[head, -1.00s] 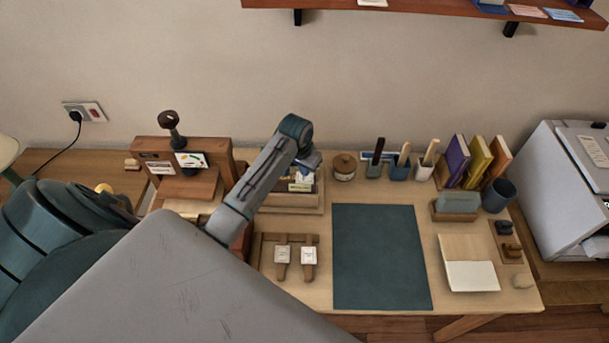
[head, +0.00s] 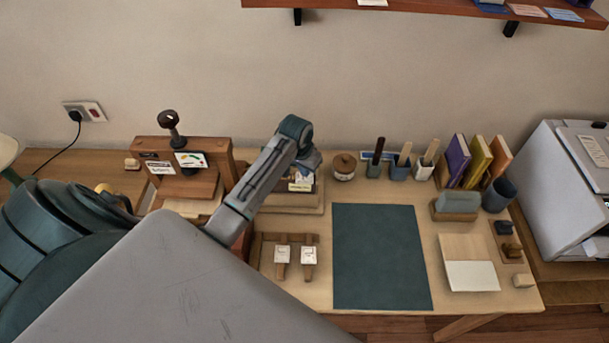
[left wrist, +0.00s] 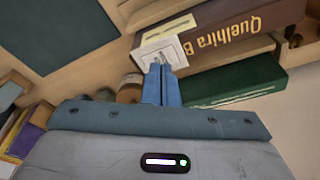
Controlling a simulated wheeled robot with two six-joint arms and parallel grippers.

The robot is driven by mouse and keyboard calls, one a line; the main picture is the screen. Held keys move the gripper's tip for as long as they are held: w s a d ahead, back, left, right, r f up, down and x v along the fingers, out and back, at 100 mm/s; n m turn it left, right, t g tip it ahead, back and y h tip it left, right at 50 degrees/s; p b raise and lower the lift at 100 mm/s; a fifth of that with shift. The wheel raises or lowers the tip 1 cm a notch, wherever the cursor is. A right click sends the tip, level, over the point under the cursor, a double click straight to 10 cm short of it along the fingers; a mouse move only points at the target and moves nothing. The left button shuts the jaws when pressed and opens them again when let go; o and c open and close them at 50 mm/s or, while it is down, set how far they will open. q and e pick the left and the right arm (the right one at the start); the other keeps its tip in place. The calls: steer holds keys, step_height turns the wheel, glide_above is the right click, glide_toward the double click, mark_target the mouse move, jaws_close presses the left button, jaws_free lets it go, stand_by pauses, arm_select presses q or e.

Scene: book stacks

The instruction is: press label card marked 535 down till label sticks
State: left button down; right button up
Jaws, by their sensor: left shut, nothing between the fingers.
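My left gripper (left wrist: 161,82) is shut with nothing between its fingers. In the left wrist view its fingertips meet the edge of a white label card (left wrist: 163,52). The card lies against the end of the spine of a dark brown book (left wrist: 225,35) with gold lettering. Its number is too small to read, and the fingertips cover part of it. In the head view the left gripper (head: 308,160) is over the book stack (head: 301,187) at the back of the desk, largely hidden by my arm. My right gripper is not in view.
A green book (left wrist: 235,82) lies beside the brown one. Two white cards (head: 282,254) (head: 309,256) rest on a wooden holder in front. A dark green mat (head: 380,257) lies clear to the right. Pots and a jar (head: 344,167) stand close to the right of the stack.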

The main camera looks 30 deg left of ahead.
mark_target(304, 178)
arm_select(q)
steer(key=shift+f, duration=0.5)
steer(key=shift+s+f, duration=0.1)
steer(key=shift+f, duration=0.1)
stand_by(1.2)
steer(key=shift+r, duration=0.3)
steer(key=shift+r+p, duration=0.65)
steer(key=shift+r, duration=2.6)
